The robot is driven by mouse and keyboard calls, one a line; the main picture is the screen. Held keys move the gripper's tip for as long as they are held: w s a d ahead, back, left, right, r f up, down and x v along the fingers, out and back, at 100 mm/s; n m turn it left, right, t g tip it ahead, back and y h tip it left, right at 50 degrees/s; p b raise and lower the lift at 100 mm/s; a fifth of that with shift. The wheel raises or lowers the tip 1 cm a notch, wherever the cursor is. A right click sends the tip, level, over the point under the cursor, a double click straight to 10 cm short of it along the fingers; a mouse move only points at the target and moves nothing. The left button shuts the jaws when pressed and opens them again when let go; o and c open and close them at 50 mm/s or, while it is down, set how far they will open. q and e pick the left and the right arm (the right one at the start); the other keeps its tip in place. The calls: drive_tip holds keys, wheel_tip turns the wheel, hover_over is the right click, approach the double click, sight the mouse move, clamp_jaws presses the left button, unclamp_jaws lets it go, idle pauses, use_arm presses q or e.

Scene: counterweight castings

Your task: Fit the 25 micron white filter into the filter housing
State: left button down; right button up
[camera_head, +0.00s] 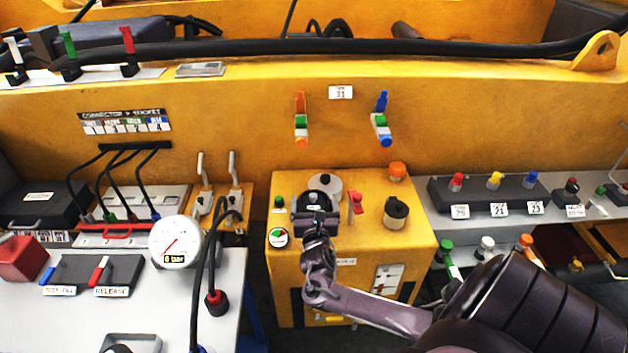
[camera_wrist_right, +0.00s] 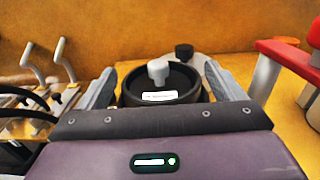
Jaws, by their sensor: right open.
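My right gripper (camera_head: 314,222) is over the yellow cabinet and is open. In the right wrist view its two fingers (camera_wrist_right: 160,82) stand on either side of a round black cup-like part (camera_wrist_right: 132,88) with a pale knob (camera_wrist_right: 158,70) and a white label. It looks like the filter housing, perhaps with the white filter in it; I cannot tell. Contact with the fingers is unclear. Behind it lies a grey disc with a black knob (camera_wrist_right: 184,50). A white-topped part (camera_head: 487,243) stands at the right between green and orange ones. My left gripper is not in view.
A red lever (camera_head: 356,202) and a black-topped cylinder (camera_head: 396,212) stand right of the gripper on the cabinet. Two pale levers (camera_head: 234,180) and hanging black cables are to the left. The yellow wall (camera_head: 230,110) rises close behind.

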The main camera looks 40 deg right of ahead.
drive_tip(key=v, duration=0.5)
drive_tip(key=shift+s+a+b, duration=0.25)
drive_tip(key=shift+s+b, duration=0.05)
drive_tip(key=shift+b, duration=0.1)
drive_tip(key=shift+f, duration=0.1)
